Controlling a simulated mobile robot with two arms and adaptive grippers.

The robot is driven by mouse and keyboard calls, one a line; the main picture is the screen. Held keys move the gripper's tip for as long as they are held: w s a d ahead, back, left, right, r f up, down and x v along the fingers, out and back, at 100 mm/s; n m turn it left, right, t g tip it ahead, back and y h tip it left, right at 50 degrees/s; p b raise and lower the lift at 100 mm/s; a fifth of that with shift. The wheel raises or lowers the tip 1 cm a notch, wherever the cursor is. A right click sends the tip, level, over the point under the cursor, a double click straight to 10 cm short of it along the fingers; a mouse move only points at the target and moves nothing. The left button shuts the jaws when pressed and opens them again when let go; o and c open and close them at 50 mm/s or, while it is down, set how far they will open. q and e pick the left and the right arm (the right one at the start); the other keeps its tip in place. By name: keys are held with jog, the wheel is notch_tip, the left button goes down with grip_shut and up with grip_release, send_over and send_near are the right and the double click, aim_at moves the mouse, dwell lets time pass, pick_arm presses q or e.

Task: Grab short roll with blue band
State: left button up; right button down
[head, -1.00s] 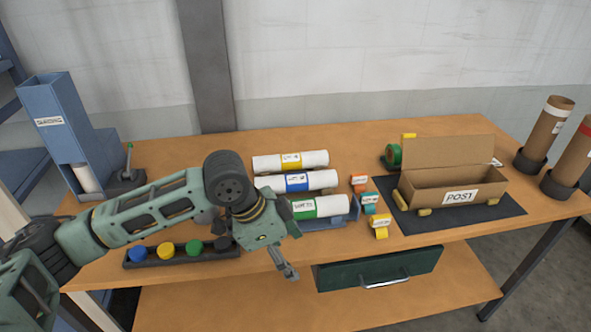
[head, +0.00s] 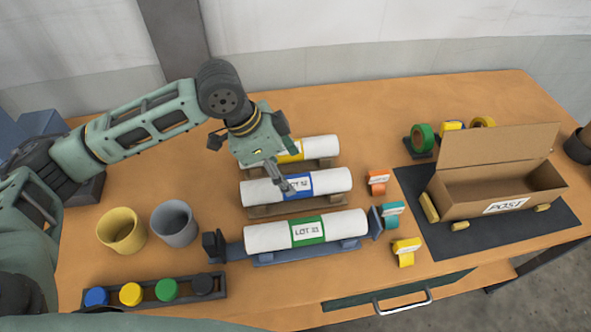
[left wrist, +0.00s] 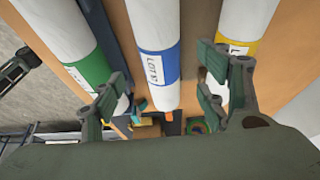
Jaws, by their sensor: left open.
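The white short roll with the blue band (head: 328,181) lies on a wooden cradle in the middle of the row, its label partly hidden by my left gripper. My left gripper (head: 287,186) is above this roll near its band, fingers pointing down. In the left wrist view the blue-band roll (left wrist: 152,25) runs between the open fingers of the left gripper (left wrist: 168,92), one finger on each side. I cannot tell whether they touch it. The green-band roll (head: 268,237) lies in front and the yellow-band roll (head: 318,148) behind. My right gripper is not in view.
Neighbouring rolls lie close on both sides. Orange, teal and yellow tags (head: 405,250) stand to the right, before the open POST box (head: 465,205) on a dark mat. Two cups (head: 174,225) and a rack of coloured caps (head: 215,287) are at the left.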

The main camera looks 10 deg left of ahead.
aim_at(293, 180)
pick_arm(q)
jog(key=shift+d+f, duration=0.15)
jog(key=shift+f, duration=0.25)
jog(key=p+x, duration=0.2)
jog(key=x, duration=0.4)
jog(key=shift+w+f, duration=0.1)
jog(key=shift+f, duration=0.25)
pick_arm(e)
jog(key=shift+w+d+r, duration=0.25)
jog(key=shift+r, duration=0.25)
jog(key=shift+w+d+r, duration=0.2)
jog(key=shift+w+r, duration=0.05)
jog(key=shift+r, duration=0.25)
pick_arm(q)
jog(key=shift+c, duration=0.3)
jog(key=c, duration=1.3)
jog(key=shift+c, duration=0.4)
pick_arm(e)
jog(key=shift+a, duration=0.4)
pick_arm(q)
jog(key=shift+r, duration=0.2)
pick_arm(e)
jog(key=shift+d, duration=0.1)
